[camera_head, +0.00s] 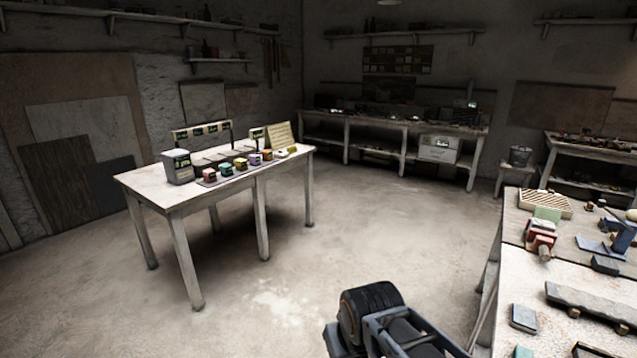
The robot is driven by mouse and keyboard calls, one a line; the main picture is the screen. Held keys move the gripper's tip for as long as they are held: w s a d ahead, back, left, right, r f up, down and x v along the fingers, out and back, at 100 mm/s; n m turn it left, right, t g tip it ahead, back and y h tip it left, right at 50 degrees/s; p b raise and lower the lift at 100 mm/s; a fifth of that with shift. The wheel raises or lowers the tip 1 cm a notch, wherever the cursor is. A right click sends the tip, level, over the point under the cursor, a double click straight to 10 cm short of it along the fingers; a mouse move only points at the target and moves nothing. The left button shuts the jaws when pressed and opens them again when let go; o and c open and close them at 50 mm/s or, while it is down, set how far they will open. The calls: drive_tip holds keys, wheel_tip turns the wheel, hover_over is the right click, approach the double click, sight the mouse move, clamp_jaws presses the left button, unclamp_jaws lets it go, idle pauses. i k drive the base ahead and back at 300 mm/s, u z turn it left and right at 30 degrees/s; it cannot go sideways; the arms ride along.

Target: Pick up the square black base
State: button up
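I cannot single out the square black base for certain. A small dark block (605,265) lies on the right-hand workbench, near its middle. A dark grey, squarish piece (523,318) lies nearer, by that bench's left edge. Either is too small to identify surely. A dark, rounded part of my own arm shows at the bottom centre, left of the bench and apart from it. My gripper's fingers do not show.
The right-hand workbench (535,276) is crowded with blocks and tools and runs out of frame. A white table (141,185) with tins and several coloured pots stands at left. A long bench (345,116) lines the back wall. The floor between is clear.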

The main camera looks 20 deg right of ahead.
sight(602, 265)
drive_tip(key=z, duration=0.55)
drive_tip(key=i, duration=2)
drive_tip(key=z, duration=1.9)
drive_tip(key=i, duration=1.35)
drive_tip(key=z, duration=0.65)
